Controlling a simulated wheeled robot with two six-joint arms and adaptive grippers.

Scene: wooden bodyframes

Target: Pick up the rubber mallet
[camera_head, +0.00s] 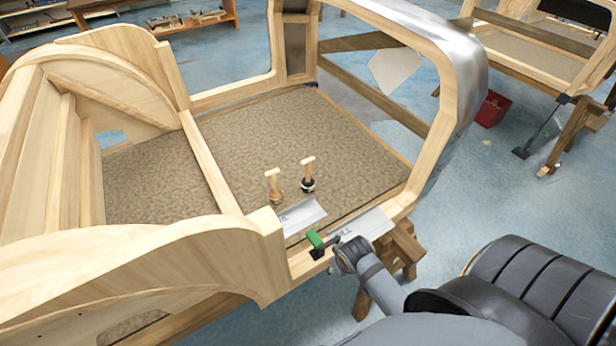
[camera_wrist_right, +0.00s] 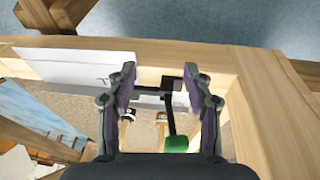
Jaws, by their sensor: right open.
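Two mallet-like tools with pale wooden handles stand on the brown floor panel of the wooden bodyframe. The other has a brown head (camera_head: 277,197). My right gripper (camera_wrist_right: 160,82) is open and empty at the frame's near sill, short of both mallets. A black clamp with a green handle (camera_head: 315,239) sits at the sill, between the fingers in the wrist view. My left gripper is not in view.
White sheets (camera_head: 365,226) lie on the sill beside the clamp. The wooden bodyframe's curved wheel arch (camera_head: 150,262) is at left and its door post (camera_head: 450,110) at right. A red bin (camera_head: 492,109) stands on the blue floor.

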